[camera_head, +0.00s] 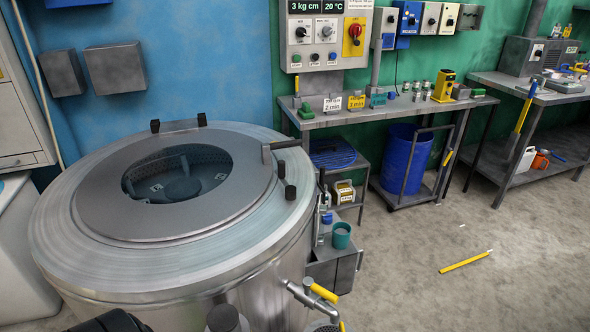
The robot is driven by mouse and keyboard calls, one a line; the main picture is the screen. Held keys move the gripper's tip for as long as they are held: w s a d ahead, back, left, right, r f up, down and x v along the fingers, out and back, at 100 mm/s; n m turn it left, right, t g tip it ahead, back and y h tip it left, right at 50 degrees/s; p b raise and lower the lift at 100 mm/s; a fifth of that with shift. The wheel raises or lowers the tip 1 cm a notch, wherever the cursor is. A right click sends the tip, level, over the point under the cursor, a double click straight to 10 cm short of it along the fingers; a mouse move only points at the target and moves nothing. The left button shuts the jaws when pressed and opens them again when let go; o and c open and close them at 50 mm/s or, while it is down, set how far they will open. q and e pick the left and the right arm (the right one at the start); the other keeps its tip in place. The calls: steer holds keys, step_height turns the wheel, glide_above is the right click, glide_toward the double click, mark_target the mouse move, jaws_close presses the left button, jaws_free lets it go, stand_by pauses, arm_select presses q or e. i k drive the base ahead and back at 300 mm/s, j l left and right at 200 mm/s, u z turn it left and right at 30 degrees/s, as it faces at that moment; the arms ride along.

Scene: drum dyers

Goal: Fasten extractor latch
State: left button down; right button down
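The extractor is a large round steel drum (70,240) at the left. Its grey ring-shaped lid (200,222) lies flat on top, around a round window or opening (165,180) that shows a perforated basket inside. Two dark hinge-like blocks stand at the lid's back edge. Neither of my grippers is in view. A dark rounded part, possibly of my arm, shows at the bottom left edge.
A small metal stand with a teal cup (341,235) and upright levers (323,205) adjoins the drum's right side. A yellow-handled valve (324,294) projects at the front. A workbench (390,112) and blue bin (405,158) stand behind. A yellow stick (465,262) lies on otherwise open floor.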

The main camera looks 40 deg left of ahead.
mark_target(290, 191)
steer(key=z, duration=0.8)
steer(key=i+l+z, duration=0.1)
steer(key=l, duration=0.2)
steer(key=i+l+u, duration=0.1)
steer(key=i+l, duration=0.35)
steer(key=i+l+u, duration=0.1)
steer(key=i+l, duration=0.3)
steer(key=l, duration=0.15)
steer(key=i+l+u, duration=0.1)
steer(key=i+l, duration=0.3)
steer(key=l, duration=0.15)
steer(key=i+j+u, duration=0.25)
steer(key=u, duration=0.25)
steer(key=i+u, duration=0.8)
steer(key=u, duration=0.15)
steer(key=i+l+u, duration=0.15)
steer(key=i+u, duration=0.2)
steer(key=u, duration=0.15)
steer(key=i+j+u, duration=0.1)
steer(key=i+u, duration=0.75)
steer(key=i+l+u, duration=0.25)
steer(key=i+u, duration=0.2)
steer(key=i, duration=0.15)
